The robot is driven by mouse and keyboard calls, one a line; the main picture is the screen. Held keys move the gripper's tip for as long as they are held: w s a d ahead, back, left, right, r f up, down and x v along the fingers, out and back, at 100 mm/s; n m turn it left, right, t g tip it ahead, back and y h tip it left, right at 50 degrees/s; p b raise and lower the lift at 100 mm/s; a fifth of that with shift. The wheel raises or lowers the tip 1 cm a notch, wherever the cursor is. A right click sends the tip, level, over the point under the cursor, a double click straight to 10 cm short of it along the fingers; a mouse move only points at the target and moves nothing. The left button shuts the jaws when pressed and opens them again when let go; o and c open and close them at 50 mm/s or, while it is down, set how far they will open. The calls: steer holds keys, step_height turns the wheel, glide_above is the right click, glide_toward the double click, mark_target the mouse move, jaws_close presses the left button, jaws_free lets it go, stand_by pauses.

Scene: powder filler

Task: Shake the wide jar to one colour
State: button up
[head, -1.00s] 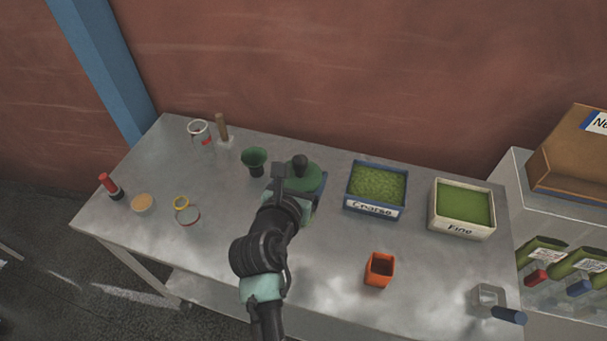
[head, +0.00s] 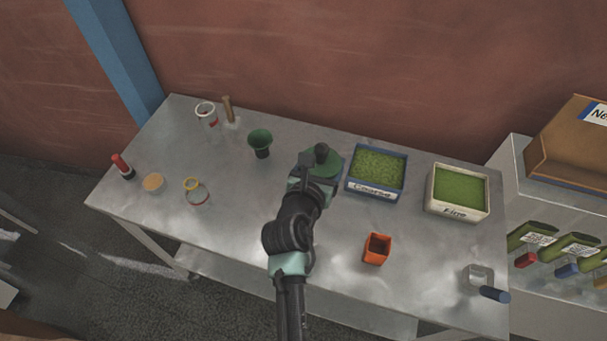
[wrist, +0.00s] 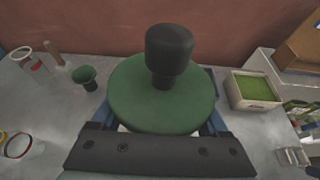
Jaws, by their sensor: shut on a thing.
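The wide jar shows by its round green lid (wrist: 160,98) with a dark knob (wrist: 168,52) on top, filling the middle of the wrist view. In the head view the green lid (head: 325,162) shows at the end of my arm. My gripper (wrist: 160,130) is shut on the jar below the lid, and the lid looks roughly level. The jar's body is almost wholly hidden by the lid and gripper, so I cannot see the colour of its contents.
A blue "Coarse" bin (head: 372,187) is close right of the jar, with a cream "Fine" bin (head: 457,211) beyond. An orange cup (head: 377,249) stands nearer. A green funnel (head: 260,144) is to the left.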

steer(key=shift+d+r, duration=0.2)
steer(key=shift+d, duration=0.35)
steer(key=shift+f, duration=0.15)
steer(key=a+b, duration=0.2)
steer(key=a, duration=0.7)
steer(key=d+p, duration=0.5)
steer(key=d, duration=0.3)
steer(key=shift+d, duration=0.55)
steer(key=a+b, duration=0.1)
steer(key=a, duration=0.3)
steer(key=shift+f, duration=0.1)
steer(key=shift+a, duration=0.25)
